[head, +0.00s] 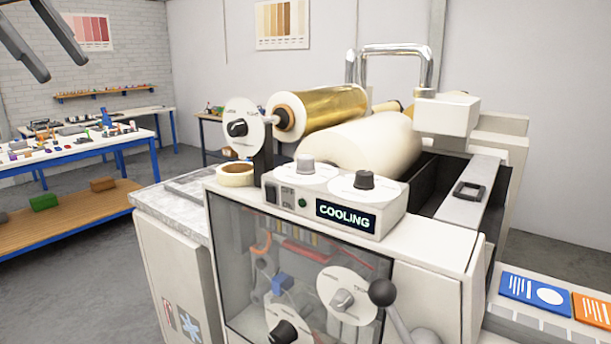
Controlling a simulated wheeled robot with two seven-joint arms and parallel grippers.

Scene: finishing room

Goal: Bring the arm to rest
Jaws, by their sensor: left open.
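My left gripper (61,69) hangs in the upper left corner of the head view, with its two dark fingers apart and nothing between them. It is raised in front of the far wall and clear of the machine. Only the fingers show; the rest of that arm is out of the frame. My right gripper is not in view. The machine (452,290) fills the middle and right, with a gold roll (335,107), a cream roller (372,146) and a display (345,217) reading "COOLING".
A dark ball-ended lever (382,292) sticks out at the machine's front, beside several dials. A tape roll (236,174) sits on its left top. A cluttered workbench (75,155) stands at left above a low wooden shelf (75,221). Printed cards (535,292) lie at lower right. Grey floor is open at left.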

